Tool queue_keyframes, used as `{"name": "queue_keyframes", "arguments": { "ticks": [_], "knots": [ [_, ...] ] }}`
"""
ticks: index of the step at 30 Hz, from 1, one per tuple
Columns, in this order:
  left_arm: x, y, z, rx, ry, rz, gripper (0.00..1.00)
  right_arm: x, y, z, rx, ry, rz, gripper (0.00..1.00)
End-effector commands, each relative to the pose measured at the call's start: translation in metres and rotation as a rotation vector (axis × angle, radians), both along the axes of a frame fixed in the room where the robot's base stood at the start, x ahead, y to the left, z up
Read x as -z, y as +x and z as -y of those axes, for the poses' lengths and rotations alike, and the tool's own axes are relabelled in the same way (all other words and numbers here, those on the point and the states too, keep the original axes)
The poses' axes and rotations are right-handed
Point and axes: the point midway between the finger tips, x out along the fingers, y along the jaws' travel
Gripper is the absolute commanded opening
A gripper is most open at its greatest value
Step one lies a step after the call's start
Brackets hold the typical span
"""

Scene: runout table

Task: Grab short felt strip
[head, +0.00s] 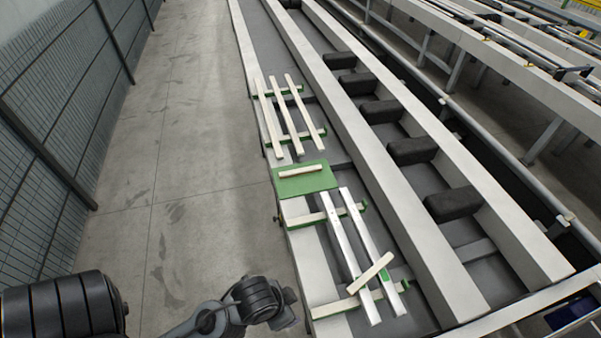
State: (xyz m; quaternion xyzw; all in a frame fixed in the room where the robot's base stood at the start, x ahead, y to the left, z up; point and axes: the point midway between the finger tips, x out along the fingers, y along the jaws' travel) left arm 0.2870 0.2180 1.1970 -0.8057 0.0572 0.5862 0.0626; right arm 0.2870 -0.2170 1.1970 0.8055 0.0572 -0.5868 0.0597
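A short cream felt strip (301,171) lies on a green board (318,184) in the middle of the runout table. Another short cream strip (370,272) lies slantwise across two long light metal profiles (341,240). Further cream strips top the green-sided crossbars (325,214) under the profiles. My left arm comes in at the lower left, and its wrist end (284,314) is over the floor beside the table's near left edge, apart from the strips. Its fingers cannot be made out. My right gripper is not in view.
Three long cream bars (289,112) lie on crossbars farther up the table. Black blocks (413,150) sit in a channel to the right between pale beams. Open concrete floor (180,170) and a mesh fence (45,150) are on the left.

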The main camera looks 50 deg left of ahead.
Motion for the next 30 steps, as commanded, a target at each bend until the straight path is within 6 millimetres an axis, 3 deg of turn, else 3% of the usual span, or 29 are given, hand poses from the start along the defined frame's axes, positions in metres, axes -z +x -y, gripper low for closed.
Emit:
{"name": "queue_keyframes", "arguments": {
  "ticks": [14, 19, 30],
  "knots": [
    [-0.0001, 0.0000, 0.0000, 0.000, 0.000, 0.000, 0.66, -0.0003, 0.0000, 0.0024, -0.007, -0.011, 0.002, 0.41],
    [-0.0001, 0.0000, 0.0000, 0.000, 0.000, 0.000, 0.66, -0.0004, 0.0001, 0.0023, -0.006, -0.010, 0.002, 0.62],
    [-0.0001, 0.0001, 0.0002, 0.000, 0.000, 0.001, 0.66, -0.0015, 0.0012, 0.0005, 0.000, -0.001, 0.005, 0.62]
  ]
}}
